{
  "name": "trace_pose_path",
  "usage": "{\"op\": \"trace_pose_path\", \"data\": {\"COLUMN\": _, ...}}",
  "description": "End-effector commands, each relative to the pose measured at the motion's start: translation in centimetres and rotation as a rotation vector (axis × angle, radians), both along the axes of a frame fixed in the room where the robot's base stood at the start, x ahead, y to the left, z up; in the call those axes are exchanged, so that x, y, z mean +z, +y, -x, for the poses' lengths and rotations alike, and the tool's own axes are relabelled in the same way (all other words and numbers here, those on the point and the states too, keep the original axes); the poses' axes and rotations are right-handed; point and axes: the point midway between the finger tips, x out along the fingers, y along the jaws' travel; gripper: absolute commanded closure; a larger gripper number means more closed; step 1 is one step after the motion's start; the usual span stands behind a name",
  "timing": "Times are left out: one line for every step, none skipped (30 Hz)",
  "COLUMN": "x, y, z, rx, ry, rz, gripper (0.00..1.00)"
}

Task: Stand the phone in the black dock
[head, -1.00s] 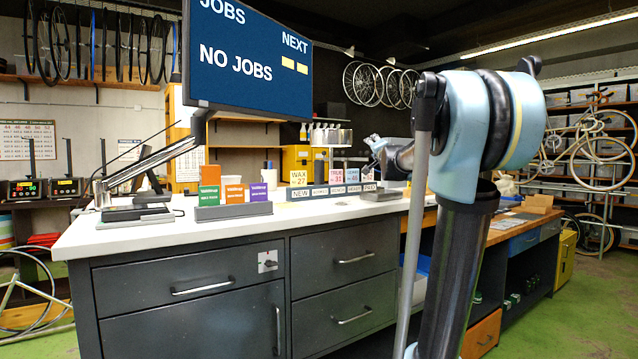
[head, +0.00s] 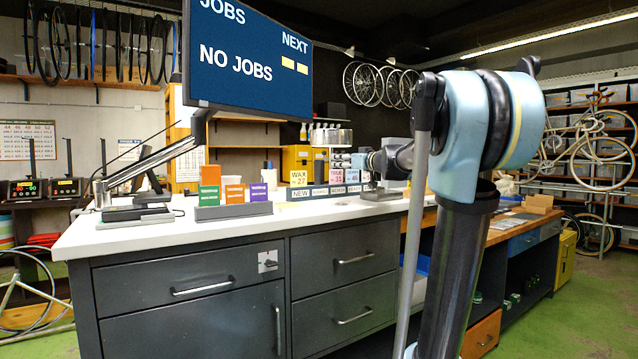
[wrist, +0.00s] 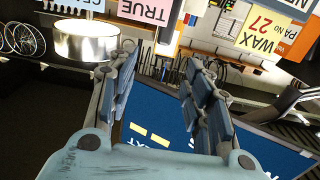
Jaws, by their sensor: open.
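My gripper (head: 345,160) is above the far side of the white counter, beside the upright cards. In the wrist view its two fingers (wrist: 160,65) are spread apart, with nothing between them. A flat black unit (head: 138,213) with a dark tilted upright sits at the counter's left end; it may be the dock, but I cannot tell for sure. I cannot make out the phone in either view.
Orange, green and purple boxes (head: 234,194) stand in a grey holder. Behind them are the WAX 27 card (head: 299,178) and a labelled rail (head: 330,191). A large screen (head: 247,60) hangs above on an arm. The counter's front middle is clear.

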Motion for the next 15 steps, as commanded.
{"op": "trace_pose_path", "data": {"x": 0.0, "y": 0.6, "z": -0.8, "rx": 0.002, "ry": 0.0, "rz": 0.0, "gripper": 0.54}}
{"op": "trace_pose_path", "data": {"x": 0.0, "y": 0.9, "z": -1.2, "rx": 0.002, "ry": 0.001, "rz": -0.001, "gripper": 0.54}}
{"op": "trace_pose_path", "data": {"x": 0.0, "y": 1.3, "z": -1.7, "rx": 0.002, "ry": 0.0, "rz": -0.001, "gripper": 0.54}}
{"op": "trace_pose_path", "data": {"x": 0.0, "y": 1.5, "z": -2.1, "rx": 0.002, "ry": 0.0, "rz": -0.001, "gripper": 0.54}}
{"op": "trace_pose_path", "data": {"x": 0.0, "y": 1.8, "z": -2.5, "rx": 0.002, "ry": 0.0, "rz": -0.001, "gripper": 0.54}}
{"op": "trace_pose_path", "data": {"x": 0.0, "y": 2.2, "z": -3.1, "rx": 0.002, "ry": 0.0, "rz": -0.001, "gripper": 0.54}}
{"op": "trace_pose_path", "data": {"x": 0.0, "y": 2.4, "z": -3.5, "rx": 0.002, "ry": 0.0, "rz": -0.001, "gripper": 0.54}}
{"op": "trace_pose_path", "data": {"x": 0.0, "y": 2.7, "z": -3.9, "rx": 0.002, "ry": 0.0, "rz": -0.001, "gripper": 0.54}}
{"op": "trace_pose_path", "data": {"x": 0.0, "y": 3.1, "z": -4.4, "rx": 0.001, "ry": 0.0, "rz": -0.002, "gripper": 0.54}}
{"op": "trace_pose_path", "data": {"x": 0.0, "y": 3.4, "z": -4.8, "rx": 0.001, "ry": 0.0, "rz": -0.002, "gripper": 0.54}}
{"op": "trace_pose_path", "data": {"x": 0.0, "y": 3.6, "z": -5.2, "rx": 0.001, "ry": 0.0, "rz": -0.002, "gripper": 0.54}}
{"op": "trace_pose_path", "data": {"x": 0.0, "y": 4.0, "z": -5.7, "rx": 0.001, "ry": 0.0, "rz": -0.002, "gripper": 0.54}}
{"op": "trace_pose_path", "data": {"x": 0.0, "y": 4.2, "z": -6.1, "rx": 0.001, "ry": 0.0, "rz": -0.002, "gripper": 0.54}}
{"op": "trace_pose_path", "data": {"x": 0.0, "y": 4.5, "z": -6.5, "rx": 0.001, "ry": 0.0, "rz": -0.002, "gripper": 0.54}}
{"op": "trace_pose_path", "data": {"x": 0.0, "y": 4.8, "z": -6.9, "rx": 0.0, "ry": 0.0, "rz": -0.002, "gripper": 0.54}}
